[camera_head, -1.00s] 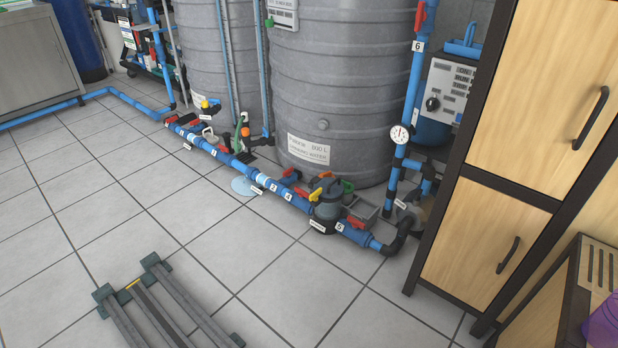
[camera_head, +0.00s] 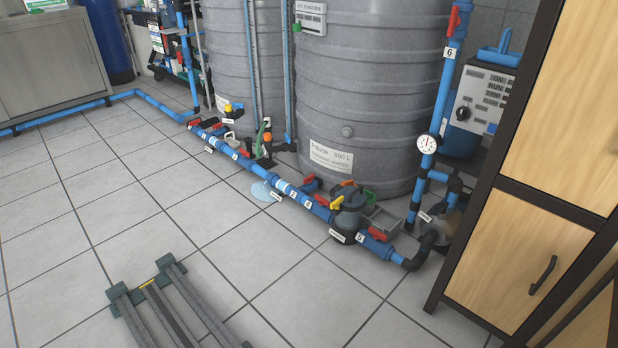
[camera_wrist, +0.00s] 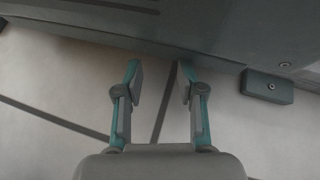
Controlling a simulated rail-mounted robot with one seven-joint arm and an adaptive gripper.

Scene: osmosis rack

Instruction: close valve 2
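A blue pipe (camera_head: 257,172) runs along the floor in front of the grey tanks, with several valves and small number tags. A tag that looks like 2 (camera_head: 292,194) sits on its middle stretch, but the digits are small. Red handles (camera_head: 205,124) show farther along, and another red handle (camera_head: 379,234) is nearer. My gripper (camera_wrist: 160,72) is open and empty in the wrist view, with its fingers apart below a dark grey surface. It is not visible in the head view.
Two ribbed grey tanks (camera_head: 372,85) stand behind the pipe. A wooden cabinet (camera_head: 515,257) fills the right side. A pump (camera_head: 349,222) and a pipe with a gauge (camera_head: 428,144) stand near the right end.

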